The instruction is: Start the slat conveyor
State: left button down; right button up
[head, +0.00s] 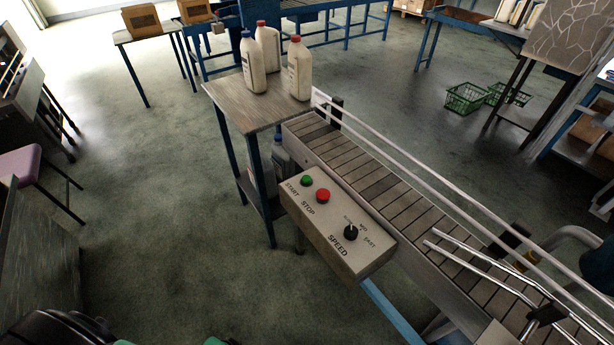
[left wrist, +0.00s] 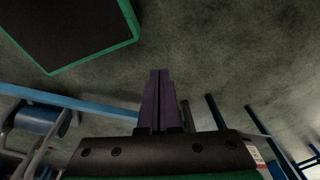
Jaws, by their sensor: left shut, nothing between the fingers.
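A grey control box (head: 335,238) is fixed to the near side of the slat conveyor (head: 385,185). On its sloping top are a green START button (head: 306,181), a red STOP button (head: 323,195) and a black SPEED knob (head: 351,232). The conveyor's slats run from the small table down to the lower right. My left gripper (left wrist: 159,74) shows in the left wrist view, its dark fingers shut together with nothing between them, over the floor. Neither the box nor its buttons can be made out there. No gripper shows in the head view.
Several white bottles stand on the small table (head: 235,107) at the conveyor's upper end; more stand on its lower shelf. Metal guide rails (head: 440,185) line the belt. Green baskets (head: 465,97) lie on the far floor. Open floor (head: 165,230) lies left of the box.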

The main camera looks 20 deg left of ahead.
pick_arm(q)
jog(key=w+d+r+m+t+h+p, duration=0.1)
jog(key=w+d+r, duration=0.1)
jog(key=w+r, duration=0.85)
jog(key=w+d+r+m+t+p, duration=0.1)
jog(key=w+d+r+t, duration=0.1)
jog(key=w+r, duration=0.85)
jog(key=w+d+r+m+h, duration=0.1)
jog(key=w+d+r+m, duration=0.2)
jog(key=r, duration=0.5)
jog(key=w+d+r+m+t+h+p, duration=0.1)
jog(key=w+d+r+m, duration=0.1)
jog(key=w+r, duration=0.4)
jog(key=w+d+r+m+h, duration=0.1)
jog(key=w+d+r+m, duration=0.2)
jog(key=r, duration=0.7)
jog(key=shift+w+d+r+m+t+h, duration=0.1)
jog(key=shift+w+d+m+t+h, duration=0.15)
jog(key=shift+w, duration=0.35)
jog(key=shift+w+d+r+m+t+h, duration=0.15)
jog(key=shift+w+d, duration=0.15)
jog(key=shift+w, duration=0.25)
jog(key=w+a+r+m+t, duration=0.1)
jog(key=w+a+r, duration=0.3)
jog(key=w, duration=0.4)
jog(key=shift+r+m, duration=0.6)
jog(key=shift+r, duration=0.15)
jog(key=shift+d, duration=0.1)
